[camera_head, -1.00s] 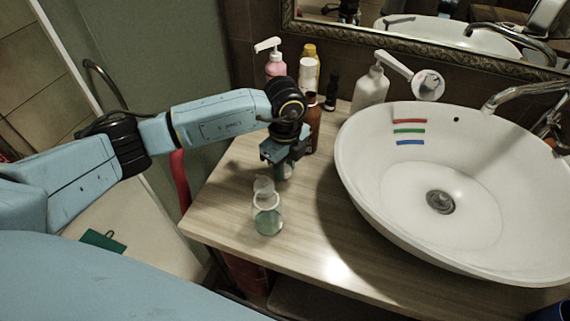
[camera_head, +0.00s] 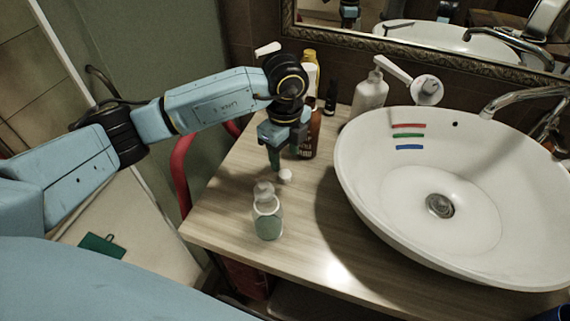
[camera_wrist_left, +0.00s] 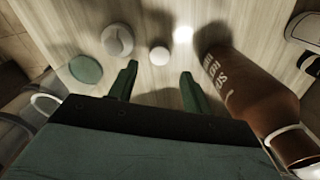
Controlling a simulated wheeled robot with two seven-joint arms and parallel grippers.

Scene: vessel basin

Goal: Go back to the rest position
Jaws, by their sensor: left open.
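My left gripper (camera_head: 276,168) is open and empty above the wooden counter, beside the brown bottle (camera_head: 314,135). Its two dark green fingers (camera_wrist_left: 157,90) show apart in the left wrist view, with nothing between them. A small white round piece (camera_head: 286,176) lies on the counter just below the fingertips; it also shows ahead of the fingers in the left wrist view (camera_wrist_left: 159,55). A clear bottle with pale green contents (camera_head: 267,220) stands upright nearer the front edge, apart from the gripper. My right gripper is not in view.
The white basin (camera_head: 350,185) fills the right of the counter (camera_head: 225,215). A white pump bottle (camera_head: 369,93), a yellow bottle (camera_head: 310,58) and a small dark bottle (camera_head: 331,95) stand at the back. A red curved thing (camera_head: 180,165) is left of the counter.

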